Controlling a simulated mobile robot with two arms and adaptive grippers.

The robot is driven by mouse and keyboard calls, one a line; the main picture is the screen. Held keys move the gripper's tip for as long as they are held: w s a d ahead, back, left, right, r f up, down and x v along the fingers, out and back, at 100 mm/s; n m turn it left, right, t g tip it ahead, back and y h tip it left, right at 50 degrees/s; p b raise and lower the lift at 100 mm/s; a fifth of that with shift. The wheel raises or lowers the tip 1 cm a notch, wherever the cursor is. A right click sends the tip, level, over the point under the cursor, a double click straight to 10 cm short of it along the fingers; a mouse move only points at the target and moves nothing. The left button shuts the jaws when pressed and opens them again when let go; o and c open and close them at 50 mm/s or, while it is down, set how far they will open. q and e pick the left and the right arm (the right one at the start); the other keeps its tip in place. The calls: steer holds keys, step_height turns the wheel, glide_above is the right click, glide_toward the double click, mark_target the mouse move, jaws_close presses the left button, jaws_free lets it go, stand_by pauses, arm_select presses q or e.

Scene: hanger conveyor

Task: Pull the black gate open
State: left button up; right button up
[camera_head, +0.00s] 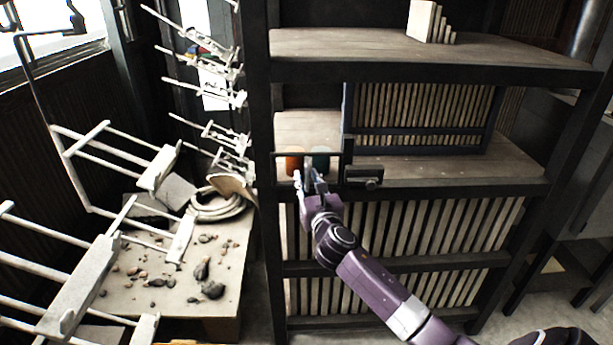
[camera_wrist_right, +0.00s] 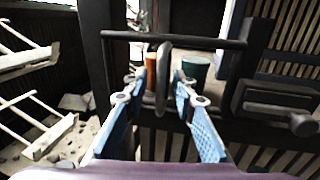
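The black gate shows in the head view as a thin dark bar (camera_head: 290,153) across the left part of the middle shelf opening. In the right wrist view its horizontal bar (camera_wrist_right: 205,42) runs across the top, with a dark upright loop-like handle (camera_wrist_right: 163,78) hanging from it. My right gripper (camera_head: 312,178) is in front of the gate. In the right wrist view its two blue-padded fingers (camera_wrist_right: 160,98) are apart, one on each side of the handle, with visible gaps. My left gripper is not in view.
Behind the gate stand an orange container (camera_head: 293,164) and a dark green one (camera_head: 321,161). A dark latch-like block (camera_head: 364,176) sits to the right, below a slatted panel (camera_head: 420,108). White hanger racks (camera_head: 90,280) and a stone-strewn table (camera_head: 140,298) are left.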

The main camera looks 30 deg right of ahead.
steer(key=shift+w+d, duration=0.2)
steer(key=shift+w, duration=0.15)
jaws_close()
